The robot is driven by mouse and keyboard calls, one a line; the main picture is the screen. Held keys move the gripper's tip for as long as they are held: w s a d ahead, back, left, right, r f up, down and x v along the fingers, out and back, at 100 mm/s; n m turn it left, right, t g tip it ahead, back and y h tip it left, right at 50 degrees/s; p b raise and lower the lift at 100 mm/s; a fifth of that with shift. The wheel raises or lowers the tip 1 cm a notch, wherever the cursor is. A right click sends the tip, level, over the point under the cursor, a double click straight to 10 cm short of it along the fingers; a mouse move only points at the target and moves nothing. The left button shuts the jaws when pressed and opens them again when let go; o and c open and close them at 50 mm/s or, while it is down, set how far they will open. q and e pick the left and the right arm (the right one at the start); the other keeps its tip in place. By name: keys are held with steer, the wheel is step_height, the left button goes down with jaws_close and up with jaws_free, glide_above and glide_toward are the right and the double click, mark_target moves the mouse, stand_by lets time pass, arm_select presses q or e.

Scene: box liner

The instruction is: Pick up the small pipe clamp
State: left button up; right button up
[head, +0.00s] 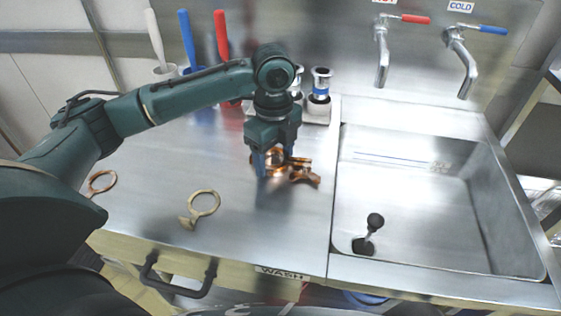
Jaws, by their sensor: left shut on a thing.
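My left gripper (273,166) reaches down over the steel counter beside the sink. It is shut on a shiny copper pipe clamp (304,174), whose ring part shows between the fingers and whose lugs stick out to the right. The fingers hide part of it, and I cannot tell whether it touches the counter. A brass-coloured pipe clamp (205,203) with a wide foot lies on the counter to the left and nearer. A copper ring-shaped clamp (102,181) lies at the far left, partly hidden by my arm. My right gripper is not in view.
The sink (420,215) is on the right, with a dark-knobbed plug (374,222) in it. Taps (382,55) hang above it. Brushes with white, blue and red handles (221,35) and small jars (320,84) stand at the back. The counter's front middle is clear.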

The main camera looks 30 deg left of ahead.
mark_target(275, 158)
arm_select(q)
steer(key=c, duration=0.5)
step_height(275, 158, up, 10)
steer(key=shift+p, duration=0.4)
